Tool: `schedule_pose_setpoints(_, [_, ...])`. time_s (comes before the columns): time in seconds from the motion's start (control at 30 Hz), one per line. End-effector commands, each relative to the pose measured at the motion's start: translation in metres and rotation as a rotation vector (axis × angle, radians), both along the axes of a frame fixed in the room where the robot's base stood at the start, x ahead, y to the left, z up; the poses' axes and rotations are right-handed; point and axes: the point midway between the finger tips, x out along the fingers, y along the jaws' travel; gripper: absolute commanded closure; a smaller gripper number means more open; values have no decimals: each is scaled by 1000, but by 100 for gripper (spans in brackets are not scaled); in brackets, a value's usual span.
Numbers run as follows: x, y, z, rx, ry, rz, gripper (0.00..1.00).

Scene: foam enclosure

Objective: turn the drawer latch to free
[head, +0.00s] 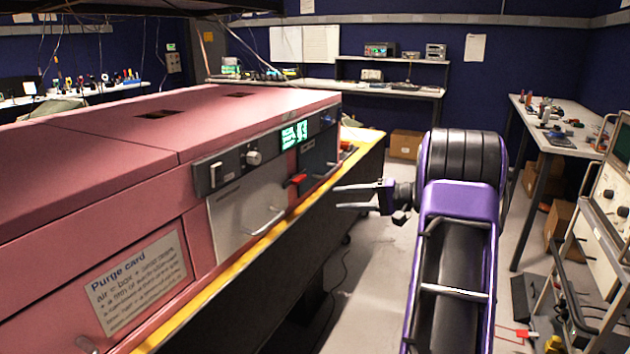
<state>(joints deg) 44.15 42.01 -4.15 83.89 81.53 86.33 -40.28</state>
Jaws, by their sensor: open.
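The pink enclosure (90,130) fills the left side, with a row of controls along its right-hand face. A silver drawer-like front (238,208) with a bar handle (265,221) sits in that face. A red lever-like part (297,180), possibly the drawer latch, sits between this front and a dark panel (318,158). I cannot tell its exact turn.
A yellow edge (230,277) runs along the bench below the enclosure. A purge card label (138,282) is on the near panel. An equipment cart (600,215) stands at right. Floor between bench and arm is mostly clear.

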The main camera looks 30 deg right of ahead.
Motion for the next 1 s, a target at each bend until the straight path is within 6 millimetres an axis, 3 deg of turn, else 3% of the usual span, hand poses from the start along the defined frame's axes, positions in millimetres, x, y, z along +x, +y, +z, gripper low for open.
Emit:
schedule_pose_setpoints(0.1, [-9, -30, 4, 137, -67, -87, 55])
schedule_pose_setpoints(0.27, [-10, -41, 7, 199, -104, -126, 55])
schedule_pose_setpoints(0.47, [12, -24, 8, 198, -105, -123, 55])
schedule_pose_setpoints(1.0, [101, 46, 7, 194, -103, -124, 55])
